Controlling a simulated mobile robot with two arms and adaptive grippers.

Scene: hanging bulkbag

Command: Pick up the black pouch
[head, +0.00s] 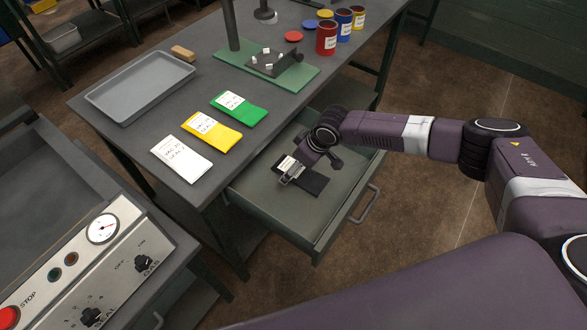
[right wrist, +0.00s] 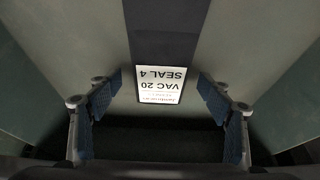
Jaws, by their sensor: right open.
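The black pouch (head: 313,184) lies flat in the open drawer, with a white label near its left end. In the right wrist view the pouch (right wrist: 165,35) shows as a dark strip, with its label reading "VAC 20 SEAL 4" upside down. My right gripper (head: 289,177) is over the labelled end and hides part of it. In the right wrist view its two blue-padded fingers (right wrist: 160,98) stand apart, one on each side of the label, with nothing held between them. Whether the fingertips touch the drawer floor cannot be told. My left gripper is not in view.
The drawer (head: 270,212) is pulled out beneath the table, its walls around the pouch. White (head: 181,159), yellow (head: 212,131) and green (head: 239,108) pouches lie on the table near a grey tray (head: 140,90). A control panel (head: 90,260) stands at lower left.

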